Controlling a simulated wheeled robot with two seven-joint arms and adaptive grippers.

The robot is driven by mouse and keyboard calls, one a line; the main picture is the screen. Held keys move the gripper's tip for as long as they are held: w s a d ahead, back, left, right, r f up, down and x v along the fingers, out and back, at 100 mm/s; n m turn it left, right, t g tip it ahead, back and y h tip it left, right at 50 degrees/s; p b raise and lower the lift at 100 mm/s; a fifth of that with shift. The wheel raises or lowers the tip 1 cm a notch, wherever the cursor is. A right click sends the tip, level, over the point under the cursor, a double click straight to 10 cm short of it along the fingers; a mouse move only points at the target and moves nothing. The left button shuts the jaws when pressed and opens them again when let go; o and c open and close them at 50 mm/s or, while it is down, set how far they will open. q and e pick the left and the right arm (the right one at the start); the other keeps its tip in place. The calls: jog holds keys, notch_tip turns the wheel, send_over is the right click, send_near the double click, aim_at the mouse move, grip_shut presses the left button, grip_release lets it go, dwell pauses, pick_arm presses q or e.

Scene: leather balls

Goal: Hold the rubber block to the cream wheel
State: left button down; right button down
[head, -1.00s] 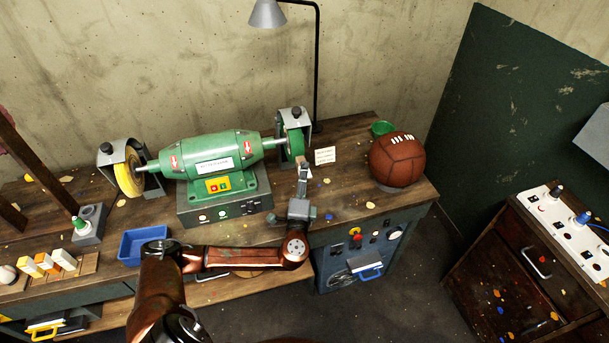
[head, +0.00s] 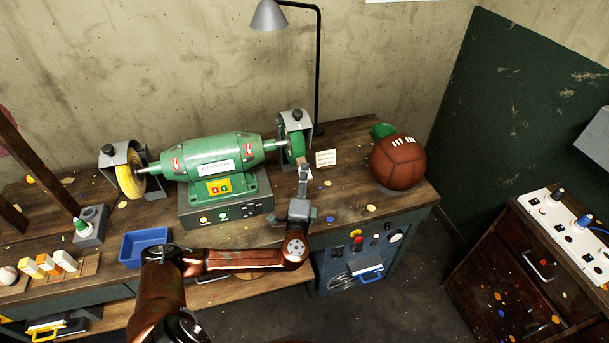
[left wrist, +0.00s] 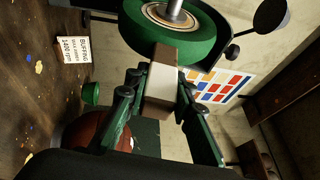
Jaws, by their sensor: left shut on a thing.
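My left gripper (head: 303,175) is shut on a small block (left wrist: 160,82), brown on its sides with a pale grey face. In the left wrist view the block's far end is at the rim of the green wheel (left wrist: 185,40); it overlaps the rim, and I cannot tell whether they touch. In the head view this green wheel (head: 297,145) is at the right end of the green grinder (head: 212,157). The yellowish cream wheel (head: 128,178) is at the grinder's left end, far from the gripper. My right gripper is out of view.
A brown leather ball (head: 398,162) sits at the bench's right end, near a green bowl (head: 383,130). A small sign card (head: 326,158) stands right of the green wheel. A blue tray (head: 145,246) is front left. A lamp (head: 270,16) rises behind.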

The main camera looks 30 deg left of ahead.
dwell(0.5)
pick_arm(q)
jog(key=s+d+f+p, duration=0.1)
jog(key=s+d, duration=0.3)
jog(key=d, duration=0.1)
jog(key=shift+s+d, duration=0.15)
jog(key=shift+s, duration=0.15)
dwell(1.8)
